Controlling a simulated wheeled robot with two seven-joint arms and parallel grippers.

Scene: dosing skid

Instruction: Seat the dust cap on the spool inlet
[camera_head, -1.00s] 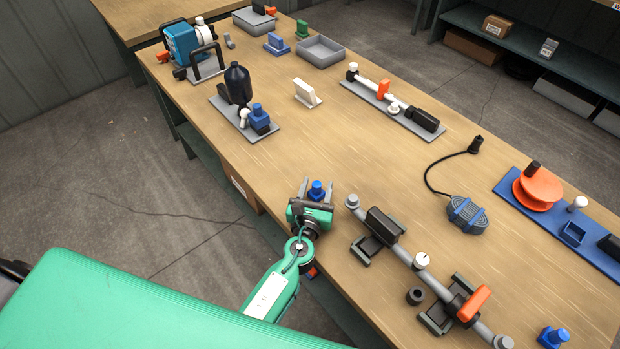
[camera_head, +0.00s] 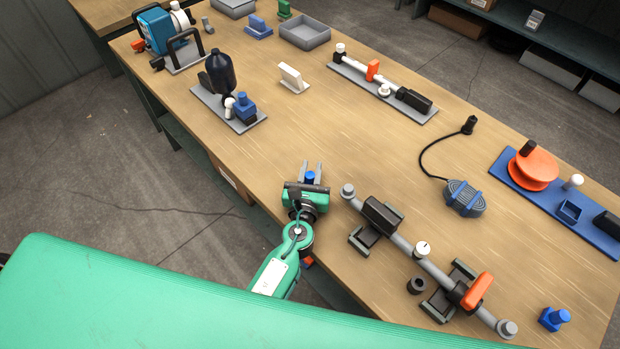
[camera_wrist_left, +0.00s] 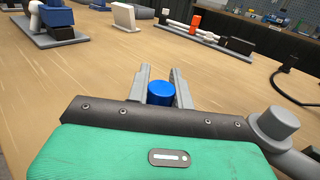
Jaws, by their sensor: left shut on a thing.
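A blue cap (camera_head: 310,177), which I take to be the dust cap, is between the fingers of my left gripper (camera_head: 311,168) near the table's front edge. The gripper is shut on it. In the left wrist view the cap's round blue top (camera_wrist_left: 161,92) shows between the grey fingers (camera_wrist_left: 161,72); its lower part is hidden. The grey pipe spool (camera_head: 400,243) lies just right of the gripper, apart from it, on two dark saddles. It has a grey fitting at each end, the near-left one (camera_head: 347,190) closest to the gripper. Which end is the inlet I cannot tell. My right gripper is not in view.
A second blue capped piece (camera_head: 554,318) stands by the spool's far right end. A black ring (camera_head: 416,286) lies in front of the spool. The spool carries an orange handle (camera_head: 476,291). A grey oval device (camera_head: 464,198) with a cable lies behind.

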